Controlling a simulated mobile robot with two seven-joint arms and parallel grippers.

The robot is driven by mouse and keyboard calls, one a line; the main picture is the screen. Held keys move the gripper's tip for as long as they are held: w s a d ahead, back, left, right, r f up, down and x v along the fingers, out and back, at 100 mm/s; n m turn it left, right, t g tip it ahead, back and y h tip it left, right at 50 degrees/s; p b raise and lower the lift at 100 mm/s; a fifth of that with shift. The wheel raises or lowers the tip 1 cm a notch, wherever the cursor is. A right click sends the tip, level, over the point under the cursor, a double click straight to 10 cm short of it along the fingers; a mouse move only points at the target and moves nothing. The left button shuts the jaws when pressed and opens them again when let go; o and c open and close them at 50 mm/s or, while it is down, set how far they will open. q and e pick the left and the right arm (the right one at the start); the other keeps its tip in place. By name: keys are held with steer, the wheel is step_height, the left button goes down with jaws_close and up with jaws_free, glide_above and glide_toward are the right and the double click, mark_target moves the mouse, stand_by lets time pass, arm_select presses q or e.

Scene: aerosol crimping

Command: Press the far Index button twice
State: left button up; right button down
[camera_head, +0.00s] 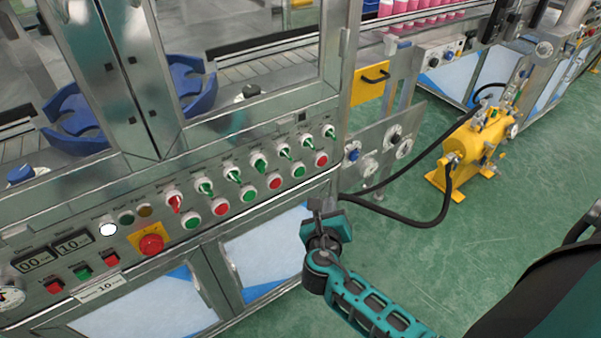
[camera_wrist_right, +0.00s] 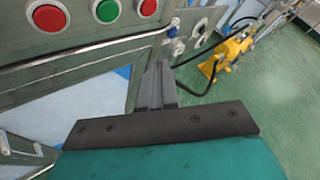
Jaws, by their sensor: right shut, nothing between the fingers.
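The machine's control panel (camera_head: 235,190) carries a row of red and green push buttons below a row of lever switches. The labels are too small to read, so I cannot tell which button is the far Index one. At the panel's far end are a red button (camera_head: 321,159), a green button (camera_head: 298,171) and another red button (camera_head: 275,182). The right wrist view shows red (camera_wrist_right: 148,6), green (camera_wrist_right: 106,10) and red (camera_wrist_right: 49,17) buttons. My right gripper (camera_head: 316,204) is shut and empty, below the far end of the row, apart from the buttons. My left gripper is out of view.
A red emergency-stop button (camera_head: 151,244) on a yellow plate sits nearer on the panel. A metal plate with round gauges or knobs (camera_head: 369,165) stands beyond the panel. A yellow pump (camera_head: 474,150) with black hoses stands on the green floor. The floor to the right is mostly clear.

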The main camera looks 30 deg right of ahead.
mark_target(299, 172)
steer(key=w+b, duration=0.2)
steer(key=w, duration=0.6)
steer(key=shift+w+a+b, duration=0.2)
steer(key=shift+a+b, duration=0.15)
steer(key=shift+b, duration=0.05)
stand_by(0.7)
stand_by(0.9)
steer(key=shift+w, duration=0.2)
steer(key=shift+w, duration=0.25)
